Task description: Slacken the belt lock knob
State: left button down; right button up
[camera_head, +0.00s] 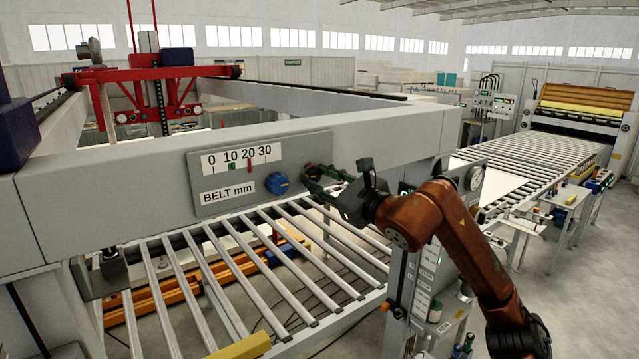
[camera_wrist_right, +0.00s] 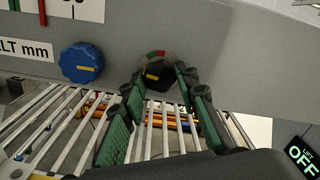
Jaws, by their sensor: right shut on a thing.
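The belt lock knob (camera_wrist_right: 157,74) is black with a yellow mark and sits on the grey beam panel, with a red and green arc behind its top. My right gripper (camera_wrist_right: 160,82) is shut on this knob, its green-padded fingers on either side of it. In the head view my right gripper (camera_head: 313,180) reaches the panel from the right and largely hides the knob. A blue knob (camera_head: 277,183) is just left of it, and also shows in the wrist view (camera_wrist_right: 82,62). My left gripper is not in view.
The belt scale panel (camera_head: 232,162) reads 0 to 30 mm, with a green and a red marker. A roller conveyor (camera_head: 260,262) lies below the beam. A red gantry carriage (camera_head: 150,75) stands at the back left. A lit "OFF" display (camera_wrist_right: 302,155) is at the lower right.

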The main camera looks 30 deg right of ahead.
jog(key=shift+n+b, duration=0.45)
jog(key=shift+n, duration=1.85)
jog(key=o, duration=1.1)
jog(key=shift+o, duration=0.2)
jog(key=s+d, duration=0.1)
jog(key=s, duration=1.1)
